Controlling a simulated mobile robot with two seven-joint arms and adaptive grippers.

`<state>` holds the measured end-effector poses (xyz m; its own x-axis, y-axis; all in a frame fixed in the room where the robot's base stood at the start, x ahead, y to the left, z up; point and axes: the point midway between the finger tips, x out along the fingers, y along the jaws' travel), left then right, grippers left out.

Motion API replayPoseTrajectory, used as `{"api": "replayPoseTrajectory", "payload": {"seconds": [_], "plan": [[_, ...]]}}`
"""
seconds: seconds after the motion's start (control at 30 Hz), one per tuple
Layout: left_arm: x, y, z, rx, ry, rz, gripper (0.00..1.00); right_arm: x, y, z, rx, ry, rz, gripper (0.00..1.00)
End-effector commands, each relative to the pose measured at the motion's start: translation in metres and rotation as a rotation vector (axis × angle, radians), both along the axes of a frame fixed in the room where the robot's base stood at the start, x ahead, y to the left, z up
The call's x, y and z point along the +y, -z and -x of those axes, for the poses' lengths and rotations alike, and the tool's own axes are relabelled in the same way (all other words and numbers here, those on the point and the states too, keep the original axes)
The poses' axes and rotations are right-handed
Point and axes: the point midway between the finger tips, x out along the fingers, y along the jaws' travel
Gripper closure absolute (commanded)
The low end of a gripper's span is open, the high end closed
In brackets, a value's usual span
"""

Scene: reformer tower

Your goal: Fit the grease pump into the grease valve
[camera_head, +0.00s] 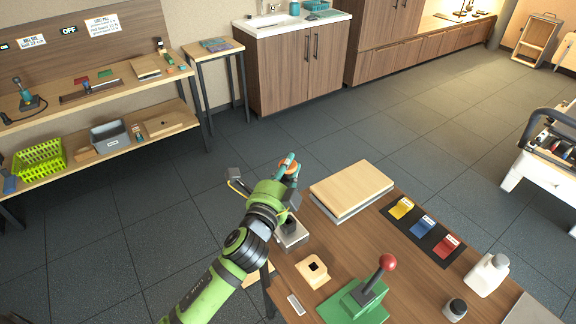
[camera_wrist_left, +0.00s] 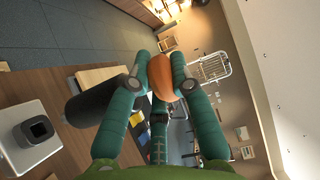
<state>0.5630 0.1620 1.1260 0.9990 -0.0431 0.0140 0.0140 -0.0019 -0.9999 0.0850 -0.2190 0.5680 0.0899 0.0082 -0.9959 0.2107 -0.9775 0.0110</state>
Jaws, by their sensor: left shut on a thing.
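My left gripper (camera_head: 288,170) is shut on a rounded orange part (camera_wrist_left: 161,77), which I take to be the grease pump's handle. It also shows between the fingertips in the head view (camera_head: 290,180). A thick black cylinder (camera_wrist_left: 97,104) extends left from beside the orange part in the wrist view; whether they are joined is unclear. My right gripper is out of view.
The wooden table (camera_head: 335,240) holds a stacked board (camera_head: 352,186), a wooden block with a square hole (camera_head: 313,269), and a green press with a red-knobbed lever (camera_head: 362,300). A white bottle (camera_head: 487,274) and small jar (camera_head: 455,309) stand right. Open floor lies beyond.

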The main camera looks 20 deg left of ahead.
Motion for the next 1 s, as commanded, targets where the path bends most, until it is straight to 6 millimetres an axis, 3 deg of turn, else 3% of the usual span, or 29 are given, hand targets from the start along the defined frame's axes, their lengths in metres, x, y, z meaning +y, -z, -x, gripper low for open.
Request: {"api": "replayPoseTrajectory", "payload": {"seconds": [0.5, 1.0], "plan": [[0.000, 0.051, 0.000, -0.002, 0.000, -0.001, 1.00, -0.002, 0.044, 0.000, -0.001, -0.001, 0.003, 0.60], [0.000, 0.053, 0.000, -0.003, 0.000, -0.001, 1.00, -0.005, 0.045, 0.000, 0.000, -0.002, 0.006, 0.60]]}}
